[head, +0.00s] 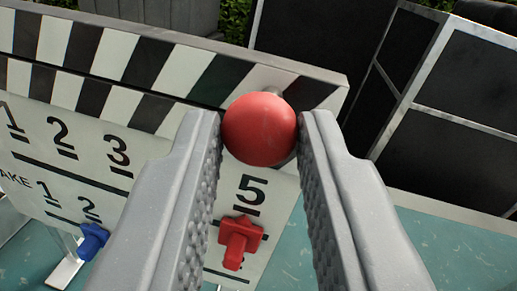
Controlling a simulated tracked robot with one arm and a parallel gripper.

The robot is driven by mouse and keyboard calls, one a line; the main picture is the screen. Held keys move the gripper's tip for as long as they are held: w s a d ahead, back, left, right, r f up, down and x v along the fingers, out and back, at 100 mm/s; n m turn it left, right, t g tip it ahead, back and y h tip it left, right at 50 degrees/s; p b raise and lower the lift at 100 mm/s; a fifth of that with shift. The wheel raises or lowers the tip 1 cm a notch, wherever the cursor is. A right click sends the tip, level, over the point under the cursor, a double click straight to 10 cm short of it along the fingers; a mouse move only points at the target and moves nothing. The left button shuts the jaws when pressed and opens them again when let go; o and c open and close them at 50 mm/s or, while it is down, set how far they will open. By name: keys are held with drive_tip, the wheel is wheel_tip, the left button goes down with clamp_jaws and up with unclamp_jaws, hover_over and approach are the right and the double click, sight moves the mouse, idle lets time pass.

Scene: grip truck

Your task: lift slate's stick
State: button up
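The slate (165,165) is a clapperboard with a white, numbered face. Its black-and-white striped stick (120,55) lies along the top edge, tilted down to the right in the picture. A red ball knob (259,129) is at the stick's right end. My gripper (259,135) has its two grey, ribbed fingers on either side of the knob, and both fingertips appear to touch it. The knob hides part of the stick's end. The fingers hide parts of the board's face.
A red peg (239,241) and a blue peg (92,240) sit on the slate's lower face. The slate stands on a teal surface (460,250). Dark cases with metal edges (470,95) stand behind at right. Green foliage (236,18) shows at the top.

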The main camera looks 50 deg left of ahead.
clamp_jaws()
drive_tip(key=shift+w+d, duration=0.1)
drive_tip(key=shift+d, duration=0.3)
drive_tip(key=shift+a+r, duration=0.1)
drive_tip(key=shift+a, duration=0.15)
drive_tip(key=shift+r+p, duration=0.35)
drive_tip(key=shift+r, duration=0.2)
drive_tip(key=s+a+r+n+h+p, duration=0.1)
drive_tip(key=s+a+r+n+p, duration=0.2)
drive_tip(key=r, duration=1)
drive_tip(key=shift+s+n+h+p, duration=0.3)
drive_tip(key=shift+s+n+p, duration=0.1)
drive_tip(key=shift+n+p, duration=1.3)
drive_tip(key=shift+a+f, duration=0.1)
drive_tip(key=o, duration=0.6)
unclamp_jaws()
drive_tip(key=shift+a, duration=0.15)
